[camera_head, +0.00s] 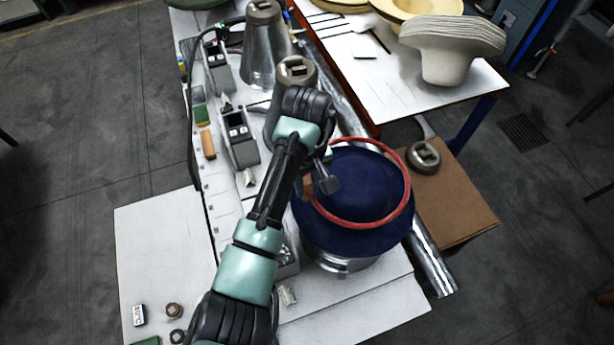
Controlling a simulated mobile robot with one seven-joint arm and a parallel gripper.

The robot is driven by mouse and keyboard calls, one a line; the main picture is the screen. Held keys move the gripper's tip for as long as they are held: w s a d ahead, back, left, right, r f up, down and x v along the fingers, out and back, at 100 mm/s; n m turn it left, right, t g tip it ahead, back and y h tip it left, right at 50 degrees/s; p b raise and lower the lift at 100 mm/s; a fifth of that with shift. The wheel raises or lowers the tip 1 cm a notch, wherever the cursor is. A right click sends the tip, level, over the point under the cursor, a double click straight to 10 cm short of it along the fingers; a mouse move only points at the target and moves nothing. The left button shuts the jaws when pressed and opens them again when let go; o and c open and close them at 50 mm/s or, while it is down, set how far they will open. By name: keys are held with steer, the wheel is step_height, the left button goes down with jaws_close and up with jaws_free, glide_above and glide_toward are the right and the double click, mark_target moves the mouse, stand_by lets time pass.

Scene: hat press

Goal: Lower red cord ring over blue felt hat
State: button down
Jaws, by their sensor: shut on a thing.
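The blue felt hat (345,243) sits upright on a round metal base (341,263) on the white work surface. The red cord ring (411,188) is a thin hoop that overlaps the hat in the head view. Its right and upper edge passes just beyond the hat's outline, and I cannot tell how high above the hat it is. My gripper (318,186) is at the ring's left side, shut on it. The fingertips and the left part of the ring are partly hidden by my arm and wrist.
A stack of pale felt hats (449,40) is on the table at the upper right.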

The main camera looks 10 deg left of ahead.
mark_target(307, 197)
step_height(307, 197, down, 6)
steer(key=b, duration=0.5)
steer(key=shift+r, duration=0.2)
steer(key=shift+w+f+b, duration=0.1)
steer(key=shift+f+b, duration=0.6)
steer(key=shift+f, duration=0.95)
steer(key=shift+r+p, duration=0.1)
steer(key=shift+p, duration=0.25)
steer(key=shift+f, duration=0.45)
steer(key=c, duration=0.6)
jaws_free()
steer(key=shift+r, duration=0.1)
